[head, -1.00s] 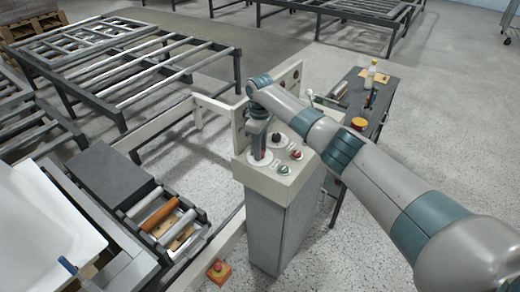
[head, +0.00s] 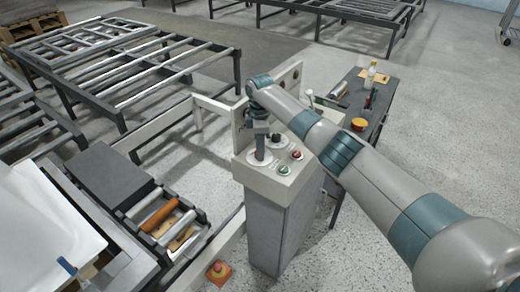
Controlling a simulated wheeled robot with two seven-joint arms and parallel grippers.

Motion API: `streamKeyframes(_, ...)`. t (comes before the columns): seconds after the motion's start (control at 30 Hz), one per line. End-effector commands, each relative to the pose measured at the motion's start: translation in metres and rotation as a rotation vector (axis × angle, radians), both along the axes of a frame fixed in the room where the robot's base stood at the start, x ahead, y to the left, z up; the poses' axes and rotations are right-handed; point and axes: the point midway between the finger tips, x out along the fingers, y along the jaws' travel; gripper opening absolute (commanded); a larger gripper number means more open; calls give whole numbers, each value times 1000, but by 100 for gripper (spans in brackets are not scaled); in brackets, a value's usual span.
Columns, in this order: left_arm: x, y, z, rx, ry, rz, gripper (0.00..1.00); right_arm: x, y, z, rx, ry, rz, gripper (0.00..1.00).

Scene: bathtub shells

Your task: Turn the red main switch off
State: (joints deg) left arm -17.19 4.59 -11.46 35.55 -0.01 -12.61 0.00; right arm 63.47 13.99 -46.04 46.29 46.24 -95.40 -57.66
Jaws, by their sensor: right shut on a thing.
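A control panel (head: 250,180) with a pale sloping top stands on a grey pedestal in the middle of the head view. My right gripper (head: 260,154) points down onto the round white plate (head: 250,161) at the panel's left. It is shut on the knob there, apparently the red main switch, which the fingers mostly hide. I cannot read the switch's position. Close by on the panel are a black knob (head: 276,140), a red button (head: 296,154) and a green button (head: 284,170). My left gripper is not in view.
A dark side table (head: 383,92) with a bottle (head: 371,73) stands behind my right arm. An orange-red floor box (head: 218,271) lies before the pedestal. Open floor lies at the right.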

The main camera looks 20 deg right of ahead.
Motion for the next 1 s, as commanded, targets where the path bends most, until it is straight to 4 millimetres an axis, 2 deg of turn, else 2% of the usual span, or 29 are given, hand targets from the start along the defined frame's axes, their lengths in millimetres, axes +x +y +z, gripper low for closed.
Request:
streamKeyframes(0.17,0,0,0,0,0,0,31,2,0,3,2,-7,0,5)
streamKeyframes(0.2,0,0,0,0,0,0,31,2,0,3,2,-7,0,32)
streamKeyframes(0.27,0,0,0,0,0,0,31,2,0,3,1,-5,0,46)
streamKeyframes(0.73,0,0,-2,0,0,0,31,1,0,5,1,-2,-1,46)
streamKeyframes(0.87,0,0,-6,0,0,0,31,1,0,16,1,-3,-1,46)
streamKeyframes(1.0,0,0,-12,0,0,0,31,2,0,36,1,-6,1,46)
